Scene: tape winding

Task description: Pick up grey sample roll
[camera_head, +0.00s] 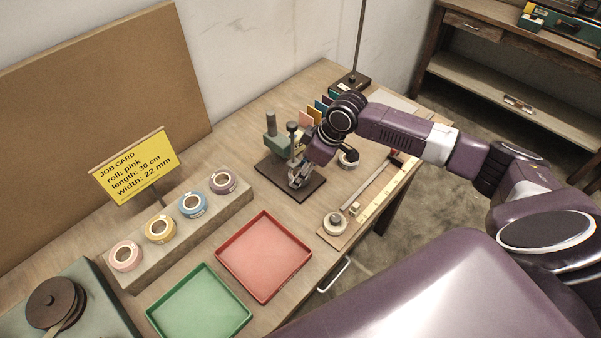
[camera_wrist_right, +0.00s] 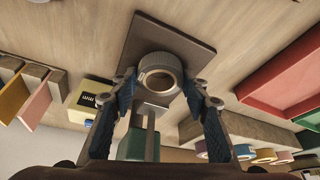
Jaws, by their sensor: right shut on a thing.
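The dark base plate (camera_wrist_right: 170,42) of the stand with the green post shows behind the roll. In the head view my right gripper (camera_head: 298,178) is low over this dark plate (camera_head: 310,188), beside the post. There its fingers largely hide the roll. Whether the roll touches the plate is unclear. My left gripper is not in view.
The green post (camera_head: 271,125) stands close to my gripper. Pink, yellow, blue and mauve rolls sit on a block (camera_head: 240,207) at left. Red (camera_head: 262,291) and green trays lie in front. A yellow job card (camera_head: 134,166) stands behind.

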